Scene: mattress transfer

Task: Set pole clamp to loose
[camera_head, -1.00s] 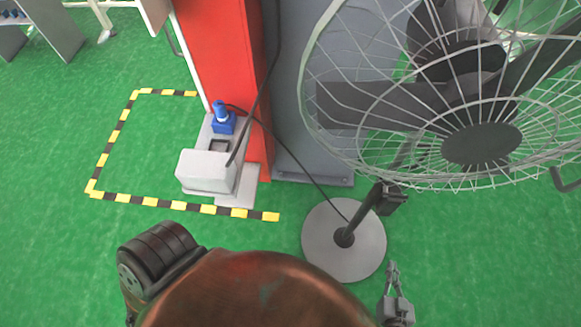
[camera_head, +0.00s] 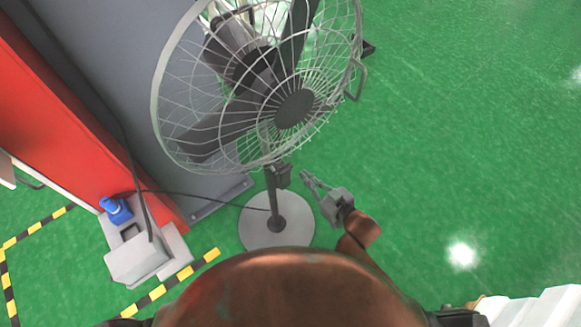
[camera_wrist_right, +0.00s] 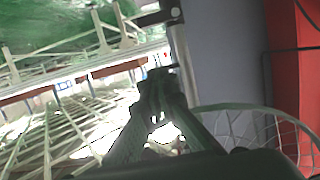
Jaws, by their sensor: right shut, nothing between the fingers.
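The pole clamp (camera_head: 281,176) is a small dark block on the pole of a large standing fan (camera_head: 293,108), just under its wire guard in the head view. I cannot tell its setting. My right gripper (camera_head: 308,180) is to the right of the clamp. Its fingers point up and left, and a small gap to the clamp shows. It is shut and empty. In the right wrist view the gripper (camera_wrist_right: 158,97) shows dark in the middle, with the fan's wire guard (camera_wrist_right: 245,125) at the lower right. My left gripper is out of view.
The fan's round base (camera_head: 250,232) stands on the green floor (camera_head: 450,150). A grey column (camera_head: 100,75) and a red column (camera_head: 60,110) stand to the left. A grey box (camera_head: 138,258) with a blue plug (camera_head: 116,210) has a cable running to the fan. Floor on the right is clear.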

